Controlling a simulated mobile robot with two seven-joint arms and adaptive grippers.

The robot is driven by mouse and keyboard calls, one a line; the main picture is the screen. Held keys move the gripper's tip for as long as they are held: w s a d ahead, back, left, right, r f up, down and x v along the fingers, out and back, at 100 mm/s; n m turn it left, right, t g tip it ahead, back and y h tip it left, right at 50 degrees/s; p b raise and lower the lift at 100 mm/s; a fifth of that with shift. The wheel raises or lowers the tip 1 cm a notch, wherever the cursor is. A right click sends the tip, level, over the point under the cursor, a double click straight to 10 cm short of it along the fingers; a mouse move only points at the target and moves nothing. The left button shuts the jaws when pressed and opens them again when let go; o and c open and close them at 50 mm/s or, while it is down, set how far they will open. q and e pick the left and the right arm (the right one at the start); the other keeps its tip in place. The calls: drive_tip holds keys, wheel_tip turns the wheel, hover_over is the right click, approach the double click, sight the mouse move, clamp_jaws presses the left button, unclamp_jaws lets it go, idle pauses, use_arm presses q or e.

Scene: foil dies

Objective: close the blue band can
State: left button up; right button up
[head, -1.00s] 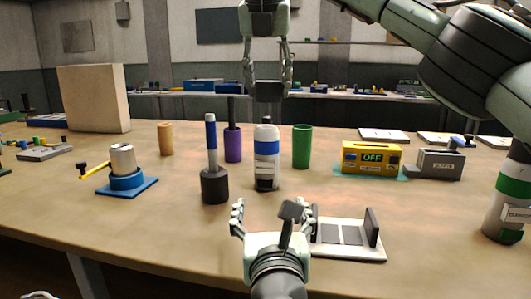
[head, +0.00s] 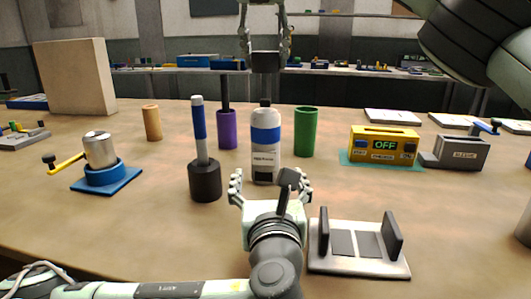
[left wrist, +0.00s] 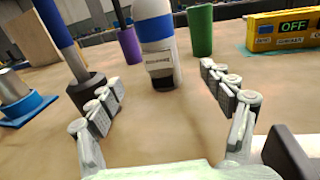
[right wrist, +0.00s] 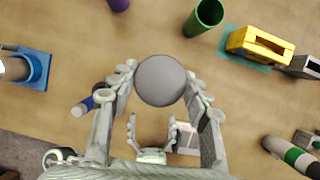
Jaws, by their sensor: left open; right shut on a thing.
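The blue band can (head: 265,163) stands upright on the table, white with a dark nozzle on top and a small label; it also shows in the left wrist view (left wrist: 155,33). My left gripper (head: 268,176) is open just in front of the can, fingers spread to either side of it in the left wrist view (left wrist: 162,75). My right gripper (head: 265,58) is shut on a dark grey cap (head: 265,62), held above the can with a gap. In the right wrist view the round cap (right wrist: 160,80) hides the can below.
A dark holder (head: 205,182) with a blue-banded stick stands close left of the can. Purple (head: 227,130) and green (head: 305,133) cups stand behind it. A pale two-post stand (head: 360,262) lies right of my left gripper. A yellow box (head: 384,146) reads OFF.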

sight(266, 154)
use_arm(q)
drive_tip(key=w, duration=1.1)
drive_tip(key=shift+w+a, duration=0.3)
drive_tip(key=c, duration=1.8)
use_arm(e)
drive_tip(key=shift+f, duration=2.5)
drive_tip(key=shift+f, duration=0.9)
drive_tip(key=shift+f, duration=0.6)
